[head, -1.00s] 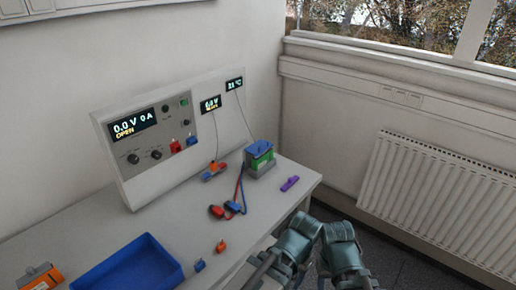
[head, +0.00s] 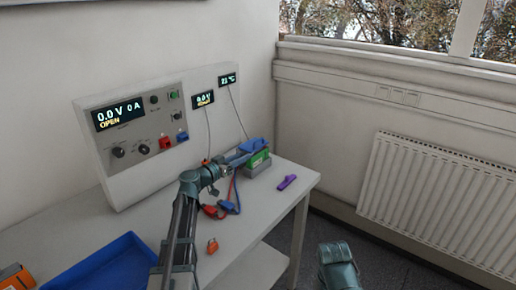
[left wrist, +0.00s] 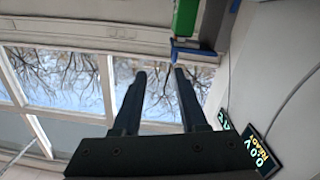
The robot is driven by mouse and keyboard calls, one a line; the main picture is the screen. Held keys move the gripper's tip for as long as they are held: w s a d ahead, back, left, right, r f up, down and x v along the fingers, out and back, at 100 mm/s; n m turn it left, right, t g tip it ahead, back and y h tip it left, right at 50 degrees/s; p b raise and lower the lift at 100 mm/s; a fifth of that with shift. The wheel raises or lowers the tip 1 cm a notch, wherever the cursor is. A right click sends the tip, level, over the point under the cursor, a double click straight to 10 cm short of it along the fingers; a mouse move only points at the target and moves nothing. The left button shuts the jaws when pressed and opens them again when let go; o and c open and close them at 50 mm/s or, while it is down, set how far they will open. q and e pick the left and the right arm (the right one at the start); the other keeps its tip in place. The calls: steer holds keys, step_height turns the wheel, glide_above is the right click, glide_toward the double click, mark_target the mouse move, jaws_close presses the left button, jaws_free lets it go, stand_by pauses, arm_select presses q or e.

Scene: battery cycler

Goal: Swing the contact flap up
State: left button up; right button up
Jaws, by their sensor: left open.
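The blue contact flap (head: 253,145) is at the top of the green battery (head: 259,158), which sits in a grey holder (head: 258,169) near the table's right end. My left gripper (head: 238,158) reaches the holder's left side, close to the flap; it partly covers it. In the left wrist view the two fingers (left wrist: 160,73) are apart with nothing between them. A blue part of the flap (left wrist: 193,53) shows just beyond the right-hand fingertip, beside the green battery (left wrist: 185,18). I cannot tell whether they touch.
Red and blue clip leads (head: 222,208) lie left of the holder and a purple piece (head: 287,182) lies right of it. The cycler panel (head: 135,135) stands behind. An orange piece (head: 212,246) and a blue tray (head: 100,272) are nearer.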

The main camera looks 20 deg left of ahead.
arm_select(q)
steer(key=shift+t+y, duration=0.3)
steer(key=x, duration=0.4)
steer(key=a+x, duration=0.1)
steer(key=x, duration=0.4)
steer(key=w+a+x, duration=0.1)
steer(key=x, duration=0.3)
steer(key=shift+w+r, duration=0.1)
steer(key=shift+r, duration=0.25)
jaws_close()
stand_by(0.8)
